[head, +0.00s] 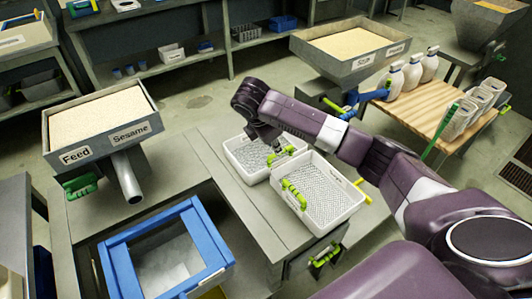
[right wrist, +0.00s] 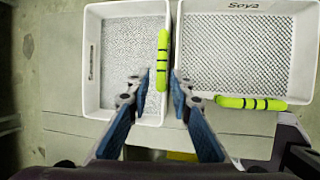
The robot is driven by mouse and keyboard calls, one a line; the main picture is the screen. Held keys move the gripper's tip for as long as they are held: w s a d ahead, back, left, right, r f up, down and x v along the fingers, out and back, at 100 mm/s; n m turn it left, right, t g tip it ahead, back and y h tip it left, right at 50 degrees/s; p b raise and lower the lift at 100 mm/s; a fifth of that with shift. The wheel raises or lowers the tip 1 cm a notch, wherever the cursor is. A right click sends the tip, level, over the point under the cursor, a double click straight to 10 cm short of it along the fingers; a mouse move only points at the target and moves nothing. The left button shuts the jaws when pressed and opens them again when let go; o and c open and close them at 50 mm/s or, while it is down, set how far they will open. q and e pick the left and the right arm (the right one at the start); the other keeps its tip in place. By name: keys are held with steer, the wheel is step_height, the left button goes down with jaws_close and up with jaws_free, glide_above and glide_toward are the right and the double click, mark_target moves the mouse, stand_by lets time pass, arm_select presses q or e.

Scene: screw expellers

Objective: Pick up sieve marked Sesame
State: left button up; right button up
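Two white sieves with green handles lie side by side on the grey bench. The left one in the right wrist view (right wrist: 120,50) has finer mesh and a mark on its left wall too small to read; it is the rear sieve in the head view (head: 245,158). The other is marked Soya (right wrist: 245,50) and is nearer in the head view (head: 330,195). My right gripper (right wrist: 161,76) is open, its fingers either side of the finer sieve's handle (right wrist: 162,48), with gaps showing. In the head view my right gripper (head: 277,150) is partly hidden. My left gripper is out of view.
A hopper of seed labelled Feed Sesame (head: 100,120) stands at left, a blue-framed bin (head: 125,265) in front. Another seed hopper (head: 350,45) is behind. White bottles (head: 412,72) and a green-handled tool (head: 440,140) are at the wooden table on the right.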

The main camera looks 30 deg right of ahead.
steer(key=x, duration=0.7)
steer(key=shift+s+d+f, duration=0.1)
steer(key=shift+s+f, duration=0.05)
steer(key=shift+c, duration=0.6)
jaws_close()
